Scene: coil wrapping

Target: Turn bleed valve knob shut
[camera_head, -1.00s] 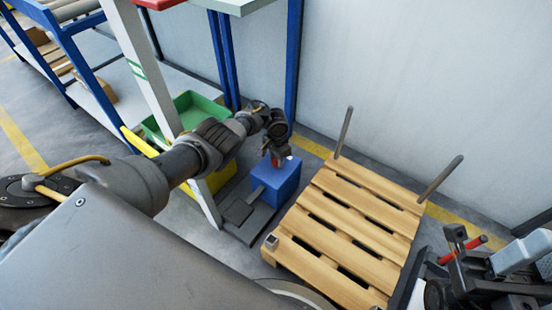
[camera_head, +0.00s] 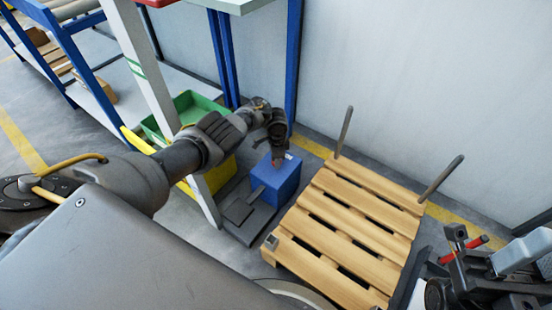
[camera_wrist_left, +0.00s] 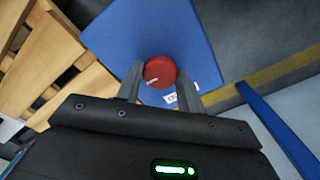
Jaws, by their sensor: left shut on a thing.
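A red round knob (camera_wrist_left: 159,72) with a white pointer line sits on top of a blue box (camera_wrist_left: 185,40). In the wrist view my left gripper (camera_wrist_left: 158,80) has one finger on each side of the knob and is shut on it. In the head view the blue box (camera_head: 277,183) stands on a dark base near the pallet. A small white label (camera_wrist_left: 183,98) lies beside the knob.
A wooden pallet (camera_head: 350,225) with two upright posts lies right of the box. A pale post (camera_head: 150,80), a green bin (camera_head: 190,110) and a yellow bin stand to the left. A dark device with a red bar (camera_head: 470,247) is at lower right. A wall rises behind.

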